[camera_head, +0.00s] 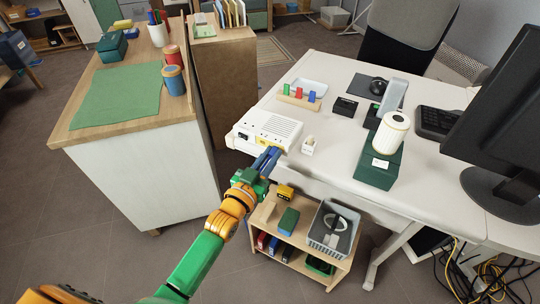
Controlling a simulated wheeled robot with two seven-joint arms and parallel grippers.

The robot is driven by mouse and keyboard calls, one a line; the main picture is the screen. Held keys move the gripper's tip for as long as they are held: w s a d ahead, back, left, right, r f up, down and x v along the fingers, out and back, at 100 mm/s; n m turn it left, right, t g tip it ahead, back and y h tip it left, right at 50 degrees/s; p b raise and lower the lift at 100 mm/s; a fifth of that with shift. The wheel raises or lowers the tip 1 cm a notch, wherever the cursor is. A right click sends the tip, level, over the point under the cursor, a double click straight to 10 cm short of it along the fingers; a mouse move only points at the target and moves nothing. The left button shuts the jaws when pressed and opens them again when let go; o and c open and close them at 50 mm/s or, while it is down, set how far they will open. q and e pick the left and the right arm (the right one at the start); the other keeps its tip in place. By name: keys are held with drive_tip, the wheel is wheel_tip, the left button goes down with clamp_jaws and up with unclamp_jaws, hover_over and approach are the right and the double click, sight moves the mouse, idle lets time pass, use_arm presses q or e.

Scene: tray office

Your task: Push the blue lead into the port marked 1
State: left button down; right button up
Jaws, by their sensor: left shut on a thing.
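A white box (277,124) with a slotted top stands at the near left edge of the desk. Its front has a dark socket (243,136) and a small yellow label (263,141); port numbers are too small to read. My left gripper (268,159) is right in front of this face, shut on a blue piece that looks like the blue lead. The jaws hide most of the lead and part of the box front, so I cannot tell whether the lead touches or sits in a port. My right gripper is not in view.
A wooden rack (299,101) with green, red and blue pieces stands behind the box. A small white holder (308,146) is close on the right. A dark green box (378,168) carries a white cylinder. A low shelf (262,219) stands below the desk edge.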

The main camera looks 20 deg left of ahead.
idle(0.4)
use_arm(q)
drive_tip(key=c, duration=0.7)
unclamp_jaws()
drive_tip(key=shift+w, duration=0.1)
drive_tip(key=shift+c, duration=0.2)
